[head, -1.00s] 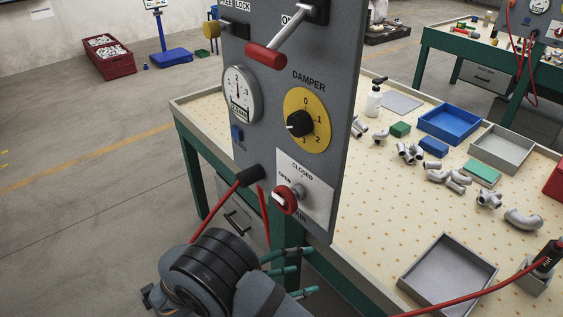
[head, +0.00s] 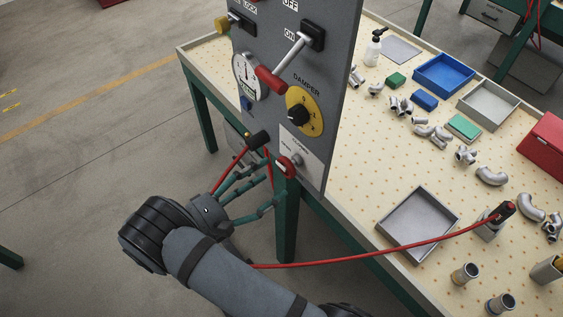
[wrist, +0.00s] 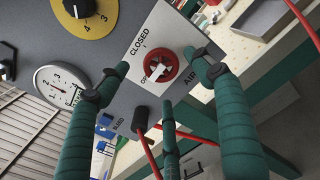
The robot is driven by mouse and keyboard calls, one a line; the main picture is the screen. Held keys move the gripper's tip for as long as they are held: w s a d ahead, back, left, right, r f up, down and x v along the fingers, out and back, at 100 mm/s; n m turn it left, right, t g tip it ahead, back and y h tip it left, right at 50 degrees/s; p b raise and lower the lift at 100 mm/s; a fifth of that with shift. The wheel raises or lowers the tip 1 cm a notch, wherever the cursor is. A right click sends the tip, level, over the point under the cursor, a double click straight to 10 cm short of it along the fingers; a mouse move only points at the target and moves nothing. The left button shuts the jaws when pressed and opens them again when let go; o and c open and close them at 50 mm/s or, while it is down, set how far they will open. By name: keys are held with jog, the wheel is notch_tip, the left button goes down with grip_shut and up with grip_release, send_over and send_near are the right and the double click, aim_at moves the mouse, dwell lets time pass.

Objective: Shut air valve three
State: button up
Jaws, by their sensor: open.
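The air valve is a red round knob (wrist: 161,67) on a white plate (wrist: 143,48) marked CLOSED, OPEN and AIR. It sits low on the grey panel (wrist: 112,52). In the head view the knob (head: 284,166) shows near the panel's lower edge. No number three is readable on it. A pale mark on the knob appears turned toward the OPEN side, though a finger's nearness and the small size leave its exact angle unclear. My gripper (wrist: 160,64) is open, with green fingers spread on either side of the knob in the wrist view. In the head view the gripper (head: 262,189) is just below-left of it; contact cannot be told.
A black hose fitting (wrist: 140,117) with a red hose sticks out beside the valve. The yellow damper dial (head: 304,111), gauge (head: 246,77) and red-handled lever (head: 271,80) are above. A workbench with a grey tray (head: 418,226) stands behind right.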

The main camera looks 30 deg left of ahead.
aim_at(284, 169)
jog(key=p+x, duration=0.2)
jog(key=x, duration=0.3)
jog(key=shift+w, duration=0.1)
jog(key=c, duration=0.3)
jog(key=c, duration=0.8)
